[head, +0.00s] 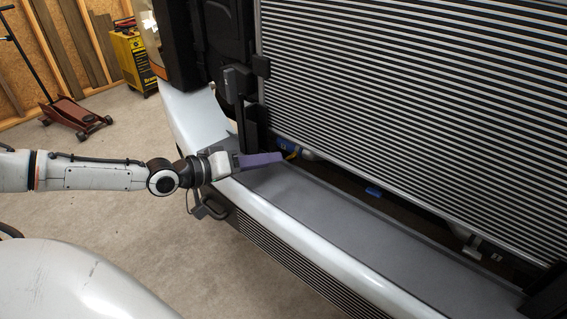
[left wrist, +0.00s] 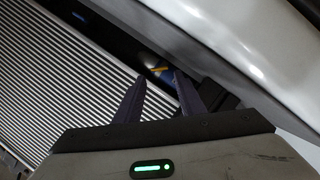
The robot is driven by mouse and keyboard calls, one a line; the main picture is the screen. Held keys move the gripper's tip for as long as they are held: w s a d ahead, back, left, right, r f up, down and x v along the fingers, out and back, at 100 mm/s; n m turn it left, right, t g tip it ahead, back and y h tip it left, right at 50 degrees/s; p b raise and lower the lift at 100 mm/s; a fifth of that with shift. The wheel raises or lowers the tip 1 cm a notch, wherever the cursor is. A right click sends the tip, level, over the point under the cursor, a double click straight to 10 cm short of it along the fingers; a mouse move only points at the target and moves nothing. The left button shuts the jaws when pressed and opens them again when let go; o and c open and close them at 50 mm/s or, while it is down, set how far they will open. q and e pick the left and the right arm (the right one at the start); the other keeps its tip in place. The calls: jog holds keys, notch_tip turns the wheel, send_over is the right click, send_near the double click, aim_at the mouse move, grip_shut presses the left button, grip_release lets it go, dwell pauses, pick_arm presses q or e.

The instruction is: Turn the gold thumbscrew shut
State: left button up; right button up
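The gold thumbscrew (head: 293,154) is a small yellow-gold piece low at the radiator's left bottom corner, beside a blue part. In the left wrist view the gold thumbscrew (left wrist: 159,69) shows as a thin gold bar in the dark gap, ahead of and between the fingertips. My left gripper (head: 280,157) reaches in from the left over the grey ledge, with its purple fingers pointing at the thumbscrew. In the left wrist view the left gripper (left wrist: 157,77) has its two fingers apart with nothing between them. My right gripper is not in view.
A large ribbed radiator (head: 420,110) stands behind the grey ledge (head: 350,210). The white bumper (head: 290,240) runs along the front. Black brackets (head: 250,115) stand close to the left gripper. A blue piece (head: 374,191) lies in the gap under the radiator.

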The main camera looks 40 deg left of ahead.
aim_at(288, 157)
pick_arm(q)
jog(key=x, duration=0.4)
jog(key=shift+b, duration=0.4)
jog(key=shift+x, duration=0.8)
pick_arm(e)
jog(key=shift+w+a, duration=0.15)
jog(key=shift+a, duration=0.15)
